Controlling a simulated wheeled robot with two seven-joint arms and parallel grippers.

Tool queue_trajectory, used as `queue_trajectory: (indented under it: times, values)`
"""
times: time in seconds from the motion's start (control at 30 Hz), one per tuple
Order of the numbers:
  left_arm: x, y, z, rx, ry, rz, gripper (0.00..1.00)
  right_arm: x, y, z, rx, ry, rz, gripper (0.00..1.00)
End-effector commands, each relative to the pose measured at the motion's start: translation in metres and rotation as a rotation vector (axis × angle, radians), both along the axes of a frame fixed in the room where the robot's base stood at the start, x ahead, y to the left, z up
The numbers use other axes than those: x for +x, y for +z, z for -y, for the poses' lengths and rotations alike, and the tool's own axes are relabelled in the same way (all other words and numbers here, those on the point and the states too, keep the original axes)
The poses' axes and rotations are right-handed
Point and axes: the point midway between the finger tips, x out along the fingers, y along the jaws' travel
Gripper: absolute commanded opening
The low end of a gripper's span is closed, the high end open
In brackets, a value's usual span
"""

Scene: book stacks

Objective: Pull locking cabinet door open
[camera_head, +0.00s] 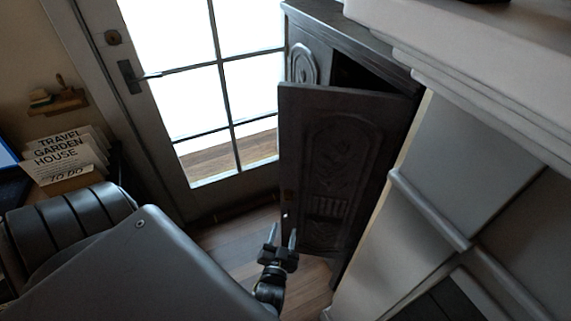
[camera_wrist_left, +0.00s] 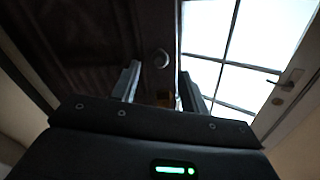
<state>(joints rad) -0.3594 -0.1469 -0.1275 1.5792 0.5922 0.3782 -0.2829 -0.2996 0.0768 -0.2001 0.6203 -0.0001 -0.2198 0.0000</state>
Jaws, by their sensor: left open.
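The dark carved cabinet (camera_head: 303,27) stands in the corner beside the glazed door. Its door (camera_head: 340,165) is swung partly open, with a dark gap at the top. My left gripper (camera_head: 281,238) is open near the lower left edge of the cabinet door. The fingers look empty; whether either touches the door is not clear. My right gripper is in neither view.
A glazed door (camera_head: 225,90) with a dark handle stands behind. A white mantel (camera_head: 480,50) and pale wall panels close off the right. Cards with lettering (camera_head: 65,155) stand on a surface at left. Some wooden floor (camera_head: 235,240) is clear around the gripper.

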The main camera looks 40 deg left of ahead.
Motion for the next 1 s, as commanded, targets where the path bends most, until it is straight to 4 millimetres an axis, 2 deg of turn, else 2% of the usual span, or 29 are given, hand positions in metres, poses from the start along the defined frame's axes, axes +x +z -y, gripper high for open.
queue_trajectory:
  times: [0.2,0.57,0.67,0.77,0.83,0.87,0.9,0.93,0.97,1.0]
  values:
    - [-0.022,-0.001,0.012,0.0,0.0,0.0,0.44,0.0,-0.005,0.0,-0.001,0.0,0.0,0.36]
    - [-0.025,-0.001,0.013,-0.001,-0.002,-0.001,0.44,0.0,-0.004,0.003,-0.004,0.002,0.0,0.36]
    - [-0.025,-0.021,0.019,-0.015,-0.034,-0.048,0.44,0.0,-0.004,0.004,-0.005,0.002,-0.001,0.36]
    - [-0.031,-0.078,0.034,-0.067,-0.125,-0.19,0.44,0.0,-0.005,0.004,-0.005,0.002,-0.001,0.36]
    - [-0.049,-0.138,0.046,-0.122,-0.204,-0.348,0.44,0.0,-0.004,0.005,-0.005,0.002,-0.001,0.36]
    - [-0.061,-0.166,0.05,-0.149,-0.238,-0.427,0.44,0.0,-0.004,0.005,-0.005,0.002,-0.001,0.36]
    - [-0.081,-0.202,0.055,-0.186,-0.277,-0.535,0.44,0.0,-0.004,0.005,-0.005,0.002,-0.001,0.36]
    - [-0.098,-0.227,0.056,-0.211,-0.301,-0.618,0.44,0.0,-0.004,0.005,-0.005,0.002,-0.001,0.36]
    - [-0.118,-0.251,0.057,-0.237,-0.319,-0.701,0.44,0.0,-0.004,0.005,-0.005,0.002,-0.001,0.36]
    - [-0.145,-0.28,0.055,-0.269,-0.339,-0.811,0.44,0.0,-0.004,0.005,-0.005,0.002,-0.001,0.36]
